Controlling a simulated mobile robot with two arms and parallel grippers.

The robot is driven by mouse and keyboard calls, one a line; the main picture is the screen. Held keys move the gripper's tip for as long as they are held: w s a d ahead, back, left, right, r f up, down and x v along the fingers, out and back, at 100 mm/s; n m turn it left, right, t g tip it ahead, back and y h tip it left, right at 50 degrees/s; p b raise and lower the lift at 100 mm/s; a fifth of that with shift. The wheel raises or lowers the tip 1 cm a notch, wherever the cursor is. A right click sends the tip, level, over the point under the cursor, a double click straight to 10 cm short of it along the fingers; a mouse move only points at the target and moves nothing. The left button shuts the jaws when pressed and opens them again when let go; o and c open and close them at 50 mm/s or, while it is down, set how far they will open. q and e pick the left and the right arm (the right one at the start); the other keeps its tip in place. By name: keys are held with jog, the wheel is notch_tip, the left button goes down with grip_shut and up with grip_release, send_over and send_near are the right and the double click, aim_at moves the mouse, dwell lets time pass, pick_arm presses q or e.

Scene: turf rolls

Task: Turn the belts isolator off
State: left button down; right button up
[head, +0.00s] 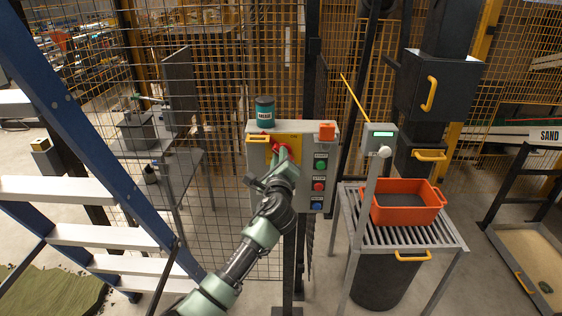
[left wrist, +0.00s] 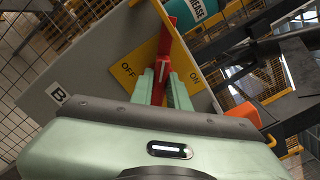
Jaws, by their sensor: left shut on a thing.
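The isolator's red handle (left wrist: 163,62) stands on a yellow plate (left wrist: 130,70) marked OFF on one side and ON on the other. In the left wrist view the handle lies between the two words. The plate (head: 292,142) is on the upper part of a grey control box (head: 310,197) in the head view, where my arm partly covers the handle. My left gripper (left wrist: 163,88) is shut on the red handle, with a green finger on each side of it. My right gripper is not in view.
A rack with an orange tub (head: 406,203) stands right; a blue ladder (head: 85,125) stands left. Mesh fencing is behind.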

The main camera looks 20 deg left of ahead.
pick_arm(q)
jog(key=shift+a+f+n+b, duration=0.15)
jog(key=shift+n+b, duration=0.55)
jog(key=shift+n, duration=0.7)
jog(key=shift+d+f+n+b, duration=0.1)
jog(key=shift+f+n+b, duration=0.1)
jog(key=shift+n+b, duration=0.9)
jog(key=shift+a+f+n+b, duration=0.15)
jog(key=shift+n+b, duration=0.2)
jog(key=shift+n, duration=1.35)
jog(key=c, duration=1.4)
grip_release()
jog(key=shift+s, duration=0.1)
jog(key=shift+o, duration=0.2)
jog(key=b+v, duration=0.1)
jog(key=v, duration=0.6)
jog(key=shift+s+d, duration=0.2)
jog(key=shift+s, duration=0.2)
